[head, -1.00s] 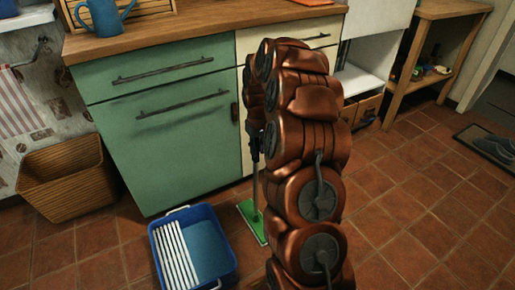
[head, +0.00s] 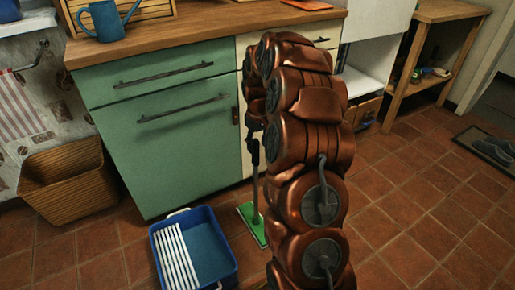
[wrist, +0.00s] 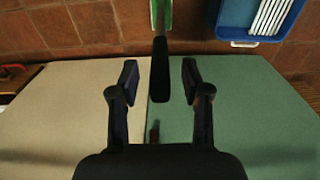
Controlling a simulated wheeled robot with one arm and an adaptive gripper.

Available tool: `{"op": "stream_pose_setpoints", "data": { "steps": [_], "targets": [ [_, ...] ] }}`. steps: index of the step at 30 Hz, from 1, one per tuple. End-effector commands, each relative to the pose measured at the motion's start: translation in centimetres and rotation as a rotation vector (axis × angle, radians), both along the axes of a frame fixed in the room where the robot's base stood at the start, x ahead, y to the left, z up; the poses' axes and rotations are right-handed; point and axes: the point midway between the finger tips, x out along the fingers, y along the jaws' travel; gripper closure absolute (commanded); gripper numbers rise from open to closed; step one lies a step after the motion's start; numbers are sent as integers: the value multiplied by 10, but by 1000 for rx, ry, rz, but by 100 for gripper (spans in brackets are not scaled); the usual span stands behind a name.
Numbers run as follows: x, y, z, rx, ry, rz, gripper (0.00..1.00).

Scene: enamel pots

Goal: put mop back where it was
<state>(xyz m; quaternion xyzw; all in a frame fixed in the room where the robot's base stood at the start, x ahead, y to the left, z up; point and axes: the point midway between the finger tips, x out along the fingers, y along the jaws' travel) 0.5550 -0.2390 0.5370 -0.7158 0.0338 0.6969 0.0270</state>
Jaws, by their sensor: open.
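The mop (head: 256,190) stands upright on the tiled floor in front of the cabinet, with its flat green head (head: 251,222) down. In the wrist view the dark handle (wrist: 160,72) shows between the two fingers of my gripper (wrist: 160,80), with a gap on each side. The green head shows partly at the top edge there. My gripper is open. In the head view my arm hides most of the gripper and the upper part of the handle.
A blue bucket (head: 233,268) with a white striped insert stands left of the mop head. The green and cream cabinet (head: 165,150) is close behind. A wicker basket (head: 65,185) sits at the left. Floor at the right is open up to a mat (head: 470,138) with shoes.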

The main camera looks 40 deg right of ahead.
Motion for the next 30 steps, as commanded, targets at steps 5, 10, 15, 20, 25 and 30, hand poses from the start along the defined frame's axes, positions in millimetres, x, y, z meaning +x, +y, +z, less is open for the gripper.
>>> {"op": "stream_pose_setpoints", "data": {
  "steps": [5,10,15,20,25,30],
  "targets": [
    [-1,1,39,0,0,0,53],
    [-1,1,68,0,0,-1,53],
    [-3,5,83,3,3,4,53],
    [-21,39,94,20,22,34,53],
    [-61,95,109,43,62,80,53],
    [-112,144,120,59,112,114,53]
  ]
}}
